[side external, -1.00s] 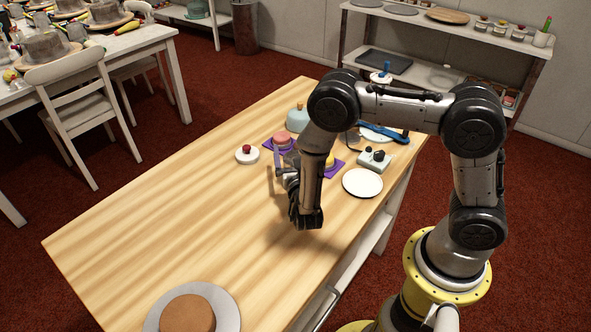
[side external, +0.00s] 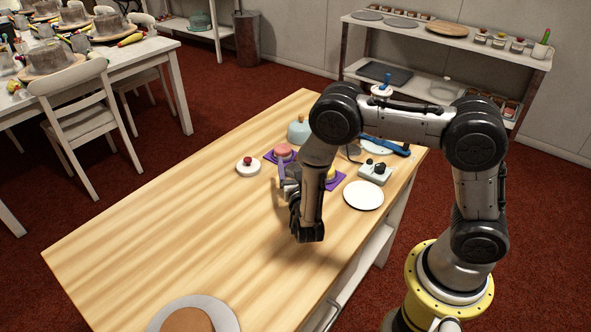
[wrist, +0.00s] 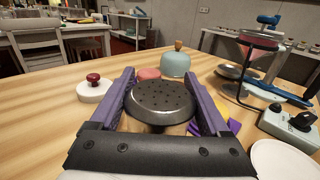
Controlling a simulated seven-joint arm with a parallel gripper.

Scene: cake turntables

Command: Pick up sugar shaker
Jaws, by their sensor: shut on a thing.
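The sugar shaker (wrist: 160,103) shows in the wrist view as a round, dark grey lid with small holes. Its lid lies between the two purple fingers of my gripper (wrist: 162,78). My gripper is shut on the shaker, one finger on each side. The lower part of the shaker is hidden by its lid and the gripper. In the side external view my gripper (side external: 287,184) is low over the middle of the wooden table, and my own arm hides most of the shaker.
A white disc with a red knob (side external: 248,166) stands to the left. A pink-topped thing (side external: 283,152) on a purple mat and a teal dome (side external: 298,131) are behind. A control box (side external: 374,173) and white plate (side external: 363,195) are to the right. The table's front left is largely clear.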

